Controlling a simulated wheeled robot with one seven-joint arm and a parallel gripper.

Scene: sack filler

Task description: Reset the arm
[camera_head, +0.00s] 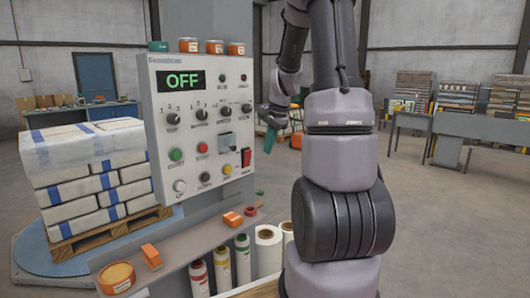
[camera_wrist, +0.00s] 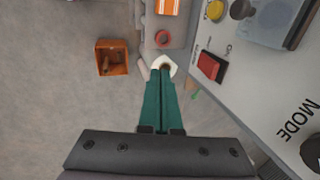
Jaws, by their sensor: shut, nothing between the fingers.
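My arm (camera_head: 340,150) rises in front of me at the right of the control panel (camera_head: 205,130). My gripper (camera_head: 277,143) hangs just right of the panel's edge, its teal fingers pointing down and apart from the panel. In the wrist view the two green fingers of my gripper (camera_wrist: 161,85) lie together, shut and empty. The panel (camera_wrist: 265,90) fills the right side of that view, with a red rocker switch (camera_wrist: 210,66) and a yellow button (camera_wrist: 215,10). In the head view the panel's display (camera_head: 182,81) reads OFF.
A shelf (camera_head: 185,252) below the panel bears orange items. Bottles (camera_head: 222,268) and white rolls (camera_head: 268,248) stand beneath it. Stacked white sacks (camera_head: 85,170) sit on a pallet (camera_head: 110,232) at left. An orange bin (camera_wrist: 112,58) stands on the floor. Open floor lies at right.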

